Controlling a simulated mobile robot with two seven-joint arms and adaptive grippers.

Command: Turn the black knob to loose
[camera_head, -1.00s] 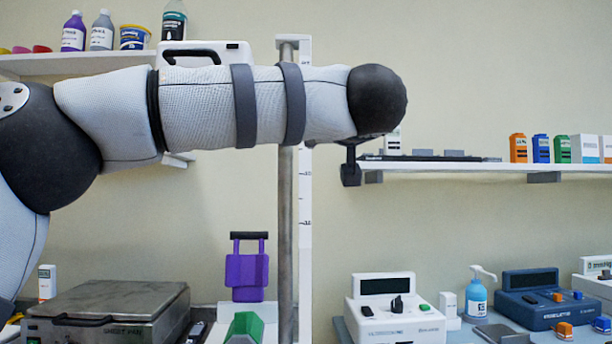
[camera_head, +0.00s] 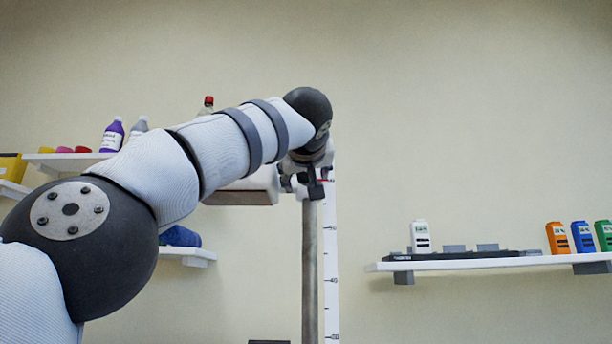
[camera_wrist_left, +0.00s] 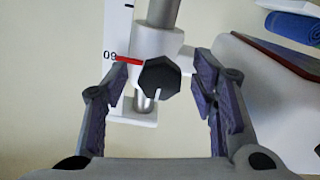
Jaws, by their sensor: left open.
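The black knob (camera_wrist_left: 158,80) shows in the left wrist view, faceted with a pale mark near its lower edge. It sits on a white collar (camera_wrist_left: 158,42) around a grey metal pole (camera_head: 309,270). A red pointer (camera_wrist_left: 128,60) lies beside it on a white scale strip (camera_head: 331,270). My left gripper (camera_wrist_left: 160,76) is open, with one finger on either side of the knob and visible gaps between. In the head view my left gripper (camera_head: 308,178) is small and partly hidden at the pole, below my dark wrist joint. My right gripper is not in view.
A pale box (camera_wrist_left: 270,90) stands close to the right finger in the wrist view, with a blue towel (camera_wrist_left: 295,27) beyond it. A right shelf (camera_head: 480,265) holds small coloured boxes. Bottles (camera_head: 112,135) stand on the left shelf.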

